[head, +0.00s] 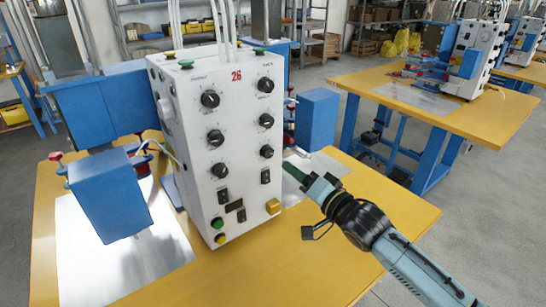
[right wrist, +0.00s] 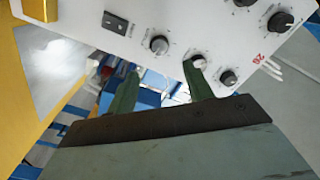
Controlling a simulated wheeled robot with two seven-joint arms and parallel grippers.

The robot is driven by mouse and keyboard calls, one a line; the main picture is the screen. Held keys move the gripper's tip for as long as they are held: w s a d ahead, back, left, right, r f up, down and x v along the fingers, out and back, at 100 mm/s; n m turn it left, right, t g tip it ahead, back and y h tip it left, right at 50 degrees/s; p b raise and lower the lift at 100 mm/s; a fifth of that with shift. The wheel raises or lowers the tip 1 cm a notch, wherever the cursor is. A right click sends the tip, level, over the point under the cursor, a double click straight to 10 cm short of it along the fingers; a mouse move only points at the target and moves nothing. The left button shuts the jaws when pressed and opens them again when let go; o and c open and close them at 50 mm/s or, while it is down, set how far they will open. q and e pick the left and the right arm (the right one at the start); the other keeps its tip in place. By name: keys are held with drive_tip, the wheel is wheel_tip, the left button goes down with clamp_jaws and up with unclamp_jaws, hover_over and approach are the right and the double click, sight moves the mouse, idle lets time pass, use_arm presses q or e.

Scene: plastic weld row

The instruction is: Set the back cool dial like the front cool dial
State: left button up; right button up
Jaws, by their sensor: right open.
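A white control box (head: 217,150) marked 26 stands on a yellow table, with two columns of black dials. In its right column are a top dial (head: 265,85), a middle dial (head: 266,120) and a low dial (head: 266,151). The dial labels are too small to read, so I cannot tell which are the cool dials. My right gripper (head: 298,165) is open beside the box's right edge. In the right wrist view its green fingers (right wrist: 161,66) are apart and empty; one fingertip overlaps the middle dial (right wrist: 198,61), and the low dial (right wrist: 159,44) is clear. My left gripper is not in view.
Rocker switches (head: 265,176), a yellow block (head: 273,206) and green and yellow buttons (head: 218,223) are low on the panel. Blue blocks (head: 317,118) flank the box. A second table (head: 440,95) with a similar machine stands behind right. The near-right tabletop is clear.

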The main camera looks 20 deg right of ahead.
sight(270, 154)
drive_tip(key=x, duration=1)
drive_tip(key=c, duration=1)
